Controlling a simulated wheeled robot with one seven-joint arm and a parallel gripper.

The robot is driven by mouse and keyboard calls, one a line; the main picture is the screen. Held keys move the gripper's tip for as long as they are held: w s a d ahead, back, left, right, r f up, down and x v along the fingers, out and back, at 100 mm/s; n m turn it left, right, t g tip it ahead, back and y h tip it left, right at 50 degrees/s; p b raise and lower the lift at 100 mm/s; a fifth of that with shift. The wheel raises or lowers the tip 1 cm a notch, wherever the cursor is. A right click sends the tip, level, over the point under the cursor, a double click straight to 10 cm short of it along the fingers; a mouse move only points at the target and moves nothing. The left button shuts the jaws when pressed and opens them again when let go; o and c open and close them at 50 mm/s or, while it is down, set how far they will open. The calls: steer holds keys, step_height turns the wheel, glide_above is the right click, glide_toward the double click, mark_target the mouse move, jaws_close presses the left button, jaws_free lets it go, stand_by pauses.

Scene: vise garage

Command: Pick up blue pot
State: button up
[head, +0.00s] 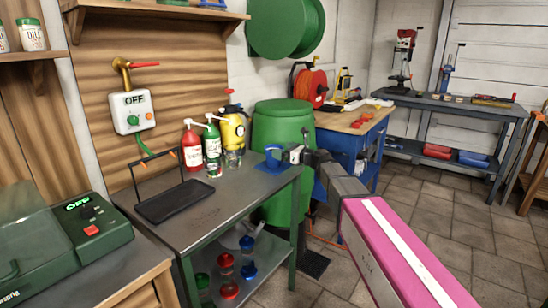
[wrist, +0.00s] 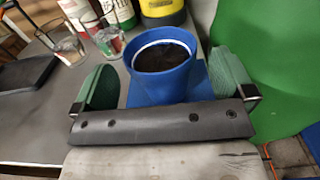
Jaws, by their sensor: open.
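The blue pot (wrist: 160,86) stands upright near the right end of the grey metal table (head: 215,190), with a pale rim and a dark inside. It also shows in the head view (head: 271,161), small and partly covered by my gripper. My gripper (wrist: 164,66) is open, with one green finger on each side of the pot. A gap shows on the left of the pot. On the right, the finger is near a blue part beside the pot, and I cannot tell if they touch. The pot's lower part is hidden behind the gripper's dark bar.
Red (head: 192,149), green (head: 212,142) and yellow (head: 233,129) bottles and small glasses (head: 233,159) stand behind the pot. A black tray (head: 174,202) lies to the left. A large green barrel (head: 283,125) stands close behind the table's right end.

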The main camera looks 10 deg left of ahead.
mark_target(267, 147)
steer(key=x, duration=0.4)
steer(key=shift+a+f, duration=0.25)
steer(key=shift+a, duration=0.1)
steer(key=shift+c, duration=0.3)
steer(key=c, duration=0.8)
steer(key=shift+o, duration=0.2)
steer(key=shift+r, duration=0.15)
